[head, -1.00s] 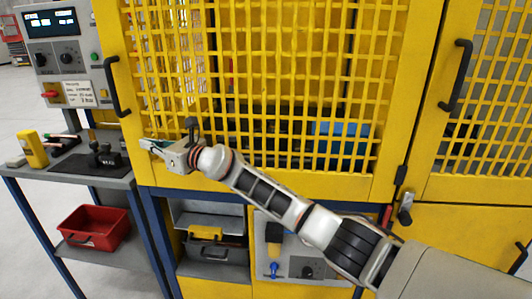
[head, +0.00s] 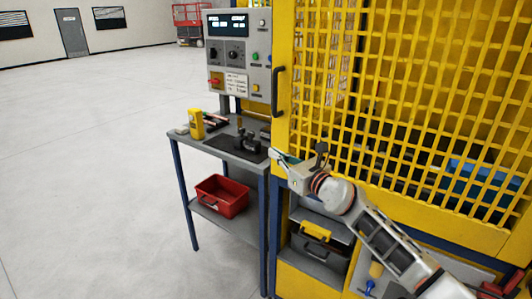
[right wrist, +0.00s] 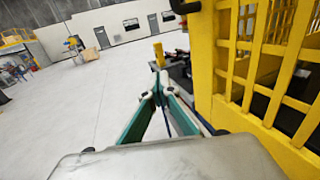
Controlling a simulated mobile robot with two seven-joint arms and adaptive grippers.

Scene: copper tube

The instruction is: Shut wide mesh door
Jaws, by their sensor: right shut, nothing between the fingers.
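The wide yellow mesh door (head: 283,140) fills the right side of the head view, with a black upright handle (head: 278,92) on its left edge. I cannot tell whether its edge is fully against the frame. The door's yellow edge (right wrist: 205,60) also stands at the right in the right wrist view. My right gripper (head: 273,154) is below the handle, near the door's lower left corner, and is shut and empty. Its closed green-padded fingertips (right wrist: 159,88) point past the door's edge. My left gripper is not in view.
A grey side table (head: 232,148) with a yellow bottle (head: 196,124) stands left of the door, a red bin (head: 222,196) on its lower shelf. A control panel (head: 238,52) rises behind it. The floor at the left is open.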

